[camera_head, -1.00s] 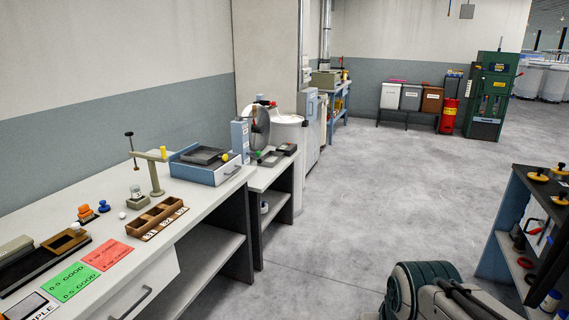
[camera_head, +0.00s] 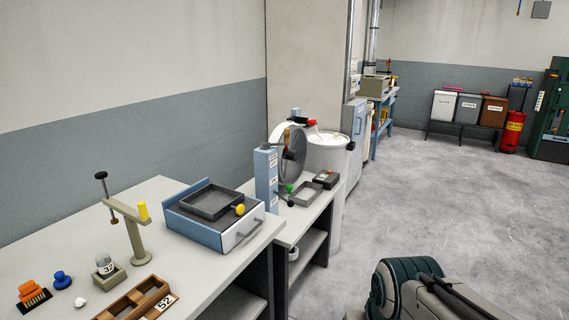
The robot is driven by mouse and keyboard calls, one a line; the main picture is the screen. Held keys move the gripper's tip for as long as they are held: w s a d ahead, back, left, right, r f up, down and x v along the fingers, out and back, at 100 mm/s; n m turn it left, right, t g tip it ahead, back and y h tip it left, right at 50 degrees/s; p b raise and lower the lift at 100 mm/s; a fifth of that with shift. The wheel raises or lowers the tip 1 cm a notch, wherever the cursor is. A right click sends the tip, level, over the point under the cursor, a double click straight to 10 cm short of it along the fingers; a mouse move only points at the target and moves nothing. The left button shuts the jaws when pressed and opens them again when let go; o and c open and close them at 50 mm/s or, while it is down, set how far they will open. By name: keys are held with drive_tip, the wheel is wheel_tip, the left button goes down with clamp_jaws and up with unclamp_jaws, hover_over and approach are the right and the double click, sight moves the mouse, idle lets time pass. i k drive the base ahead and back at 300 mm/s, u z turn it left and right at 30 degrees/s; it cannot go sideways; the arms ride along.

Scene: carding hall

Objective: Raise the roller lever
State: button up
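A blue upright device (camera_head: 266,178) with a round grey disc (camera_head: 293,157) stands on the small side bench. A green knob (camera_head: 289,188) and a red-ended part (camera_head: 311,122) show close to it. I cannot tell which part is the roller lever, or whether it is up or down.
The long bench (camera_head: 205,262) also holds a post with a crossarm (camera_head: 132,230), a brown compartment tray (camera_head: 119,306) and small items. A white drum (camera_head: 327,155) stands behind the side bench. The floor (camera_head: 440,215) to the right is open.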

sight(299, 120)
drive_tip(key=z, duration=0.05)
drive_tip(key=i, duration=1.2)
drive_tip(key=z, duration=0.55)
drive_tip(key=i, duration=1.55)
drive_tip(key=u, duration=0.4)
drive_tip(key=i, duration=0.55)
drive_tip(key=u, duration=0.3)
